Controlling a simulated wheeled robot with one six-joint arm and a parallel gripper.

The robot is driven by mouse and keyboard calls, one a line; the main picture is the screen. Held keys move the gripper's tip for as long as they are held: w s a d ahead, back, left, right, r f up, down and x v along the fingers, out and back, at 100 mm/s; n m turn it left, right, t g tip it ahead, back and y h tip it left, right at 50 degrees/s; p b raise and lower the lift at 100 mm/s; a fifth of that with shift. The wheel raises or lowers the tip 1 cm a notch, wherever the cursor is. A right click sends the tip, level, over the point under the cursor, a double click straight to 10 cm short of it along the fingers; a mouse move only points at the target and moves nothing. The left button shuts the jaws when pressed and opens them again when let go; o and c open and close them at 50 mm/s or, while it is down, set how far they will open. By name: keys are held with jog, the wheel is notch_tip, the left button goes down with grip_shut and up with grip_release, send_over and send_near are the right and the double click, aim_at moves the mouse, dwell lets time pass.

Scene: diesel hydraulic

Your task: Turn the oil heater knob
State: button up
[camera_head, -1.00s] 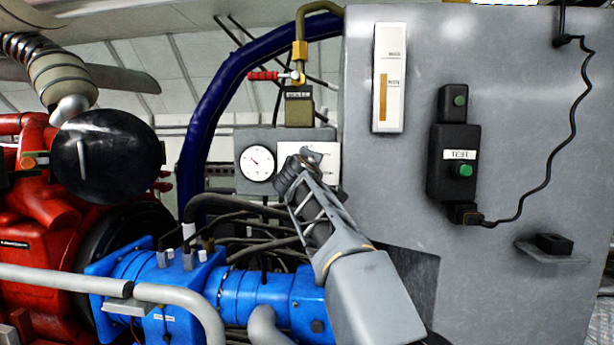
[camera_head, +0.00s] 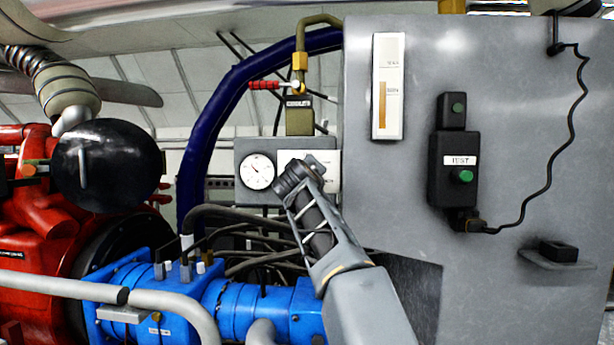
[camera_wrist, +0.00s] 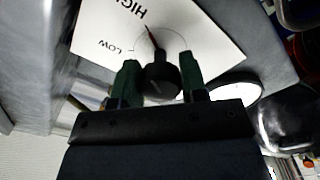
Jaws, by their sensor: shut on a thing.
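The oil heater knob (camera_wrist: 160,80) is a small dark round knob on a white plate (camera_wrist: 95,35) marked HIGH and LOW. A thin red pointer line shows just beyond the knob, between the two words and nearer HIGH. My gripper (camera_wrist: 159,62) has its two green fingers on either side of the knob and is shut on it. In the head view the white plate (camera_head: 325,160) sits to the right of a round gauge (camera_head: 256,171), and my gripper (camera_head: 290,178) covers its lower left part and hides the knob.
A large grey cabinet (camera_head: 370,200) stands on the right, with a black TEST box (camera_head: 453,170) and cable. A red lever valve (camera_head: 264,85) is above the gauge. A red engine (camera_head: 30,220) is at the left.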

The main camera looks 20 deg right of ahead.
jog(key=o, duration=0.9)
jog(key=b+v, duration=0.3)
jog(key=v, duration=1)
jog(key=shift+s+a+b, duration=0.25)
jog(key=shift+s+b, duration=0.05)
jog(key=shift+b, duration=0.05)
jog(key=s+a+f+m+g+y+p, duration=0.1)
jog(key=s+a+f+g+y+p, duration=0.1)
jog(key=s+f+p, duration=0.4)
jog(key=s+a+f+m+g+y+p, duration=0.1)
jog(key=s+f+g+y+p, duration=0.3)
jog(key=f, duration=0.8)
jog(key=s+a+f+m+g+y+p, duration=0.1)
jog(key=s+a+f+g+y+p, duration=0.2)
jog(key=s+f+g+p, duration=0.3)
jog(key=shift+s+f+p, duration=0.5)
jog(key=shift+f+p, duration=0.25)
jog(key=shift+p, duration=0.25)
jog(key=shift+s+f+p, duration=0.5)
jog(key=shift+f+p, duration=0.2)
jog(key=shift+p, duration=0.3)
